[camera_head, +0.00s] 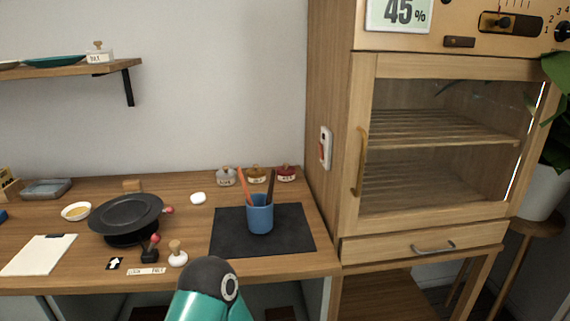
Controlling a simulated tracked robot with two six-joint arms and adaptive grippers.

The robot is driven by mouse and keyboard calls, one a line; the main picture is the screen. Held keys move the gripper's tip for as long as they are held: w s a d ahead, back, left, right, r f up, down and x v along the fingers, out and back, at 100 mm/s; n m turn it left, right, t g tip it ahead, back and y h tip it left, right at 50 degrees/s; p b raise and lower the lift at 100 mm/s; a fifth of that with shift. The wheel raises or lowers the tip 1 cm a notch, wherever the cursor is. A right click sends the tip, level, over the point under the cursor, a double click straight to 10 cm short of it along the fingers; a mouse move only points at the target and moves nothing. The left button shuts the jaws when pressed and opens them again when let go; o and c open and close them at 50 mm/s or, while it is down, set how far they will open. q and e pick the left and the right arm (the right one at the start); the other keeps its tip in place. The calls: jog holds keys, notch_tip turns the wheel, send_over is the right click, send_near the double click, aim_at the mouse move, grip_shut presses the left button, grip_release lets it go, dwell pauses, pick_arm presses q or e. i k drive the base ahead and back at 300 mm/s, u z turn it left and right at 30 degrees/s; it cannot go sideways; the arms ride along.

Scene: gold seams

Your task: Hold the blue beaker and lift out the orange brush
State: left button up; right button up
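The blue beaker (260,217) stands upright on a black mat (226,236) on the wooden desk. The orange brush (242,184) stands in the beaker and leans to the left, with its upper part above the rim. A dark stick-like tool (271,186) stands in the beaker beside it. The lower ends of both are hidden inside the beaker. A teal and black part of my own arm shows at the bottom middle, in front of the desk edge. Neither of my grippers is visible.
Small jars (257,174) stand behind the mat. A black pan (126,214), a white-based stamp (177,254) and a white pad (39,254) lie to the left. A wooden cabinet (349,200) bounds the desk on the right. The mat is clear around the beaker.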

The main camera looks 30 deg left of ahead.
aim_at(248, 198)
jog(key=u, duration=0.75)
jog(key=i, duration=0.15)
jog(key=z, duration=2.1)
jog(key=k, duration=0.5)
jog(key=z, duration=1.25)
jog(key=i, duration=0.1)
jog(key=u, duration=2.8)
jog(key=k, duration=0.6)
jog(key=u, duration=0.5)
jog(key=i, duration=0.85)
